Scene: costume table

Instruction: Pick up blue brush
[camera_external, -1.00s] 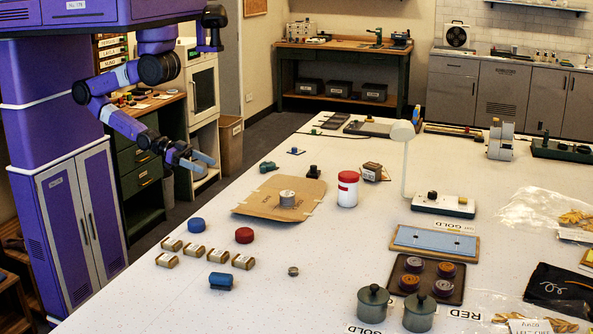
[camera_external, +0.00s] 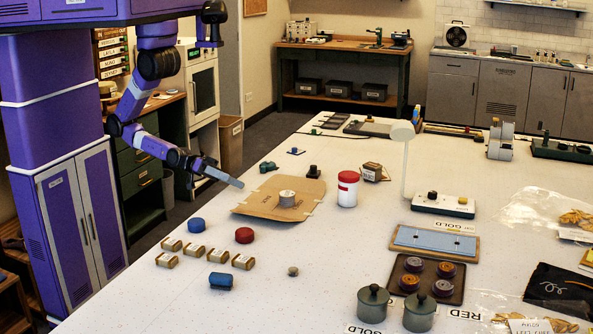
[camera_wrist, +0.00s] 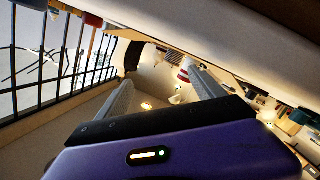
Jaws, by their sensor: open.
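No blue thing is clearly recognisable as a brush. A small blue cylinder (camera_external: 221,280) lies near the table's front left, and a round blue piece (camera_external: 196,225) sits farther back; I cannot tell whether either is the brush. My gripper (camera_external: 222,174) is at the table's left edge, left of the brown cardboard sheet, behind and well apart from both blue pieces. In the wrist view my gripper (camera_wrist: 160,80) is open, its two grey fingers spread with nothing between them. Neither blue piece can be made out in the wrist view.
A red round piece (camera_external: 244,235) and several small tan blocks (camera_external: 194,252) sit around the blue pieces. The brown cardboard sheet (camera_external: 250,205) holds a grey roll (camera_external: 287,198). A red-and-white canister (camera_external: 347,190) stands right of it. The white front left tabletop (camera_external: 130,300) is clear.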

